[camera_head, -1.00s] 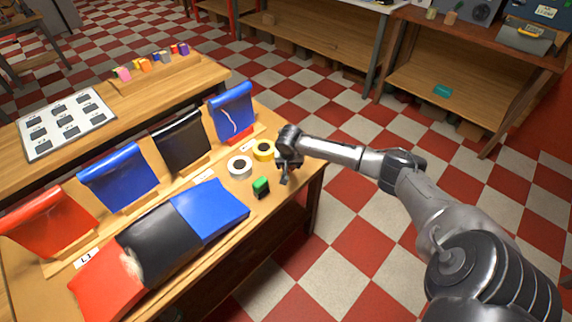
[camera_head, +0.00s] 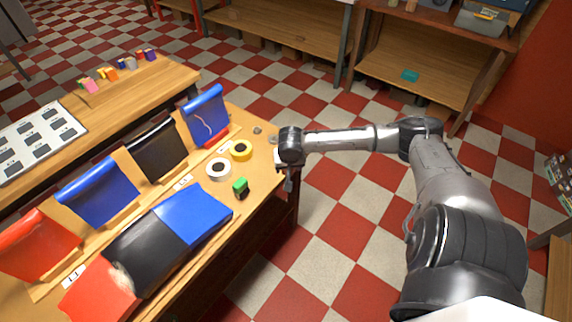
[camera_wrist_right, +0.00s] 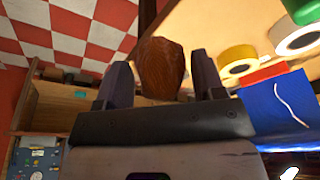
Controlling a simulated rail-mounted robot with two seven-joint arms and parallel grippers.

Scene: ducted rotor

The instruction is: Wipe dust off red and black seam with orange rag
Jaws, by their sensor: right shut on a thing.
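The red panel (camera_head: 98,295) and black panel (camera_head: 150,252) lie side by side on the near table, with a blue panel (camera_head: 193,214) beyond. Pale dust shows along the red and black seam (camera_head: 122,277). My right gripper (camera_head: 288,184) is at the table's right edge, well away from the seam. In the right wrist view its fingers (camera_wrist_right: 162,82) are shut on a brown-orange lump, which looks like the orange rag (camera_wrist_right: 160,68). The rag cannot be made out in the head view. My left gripper is not in view.
Red, blue and black sheets hang on stands along the panels' far side. Open checkered floor (camera_head: 340,225) lies right of the table.

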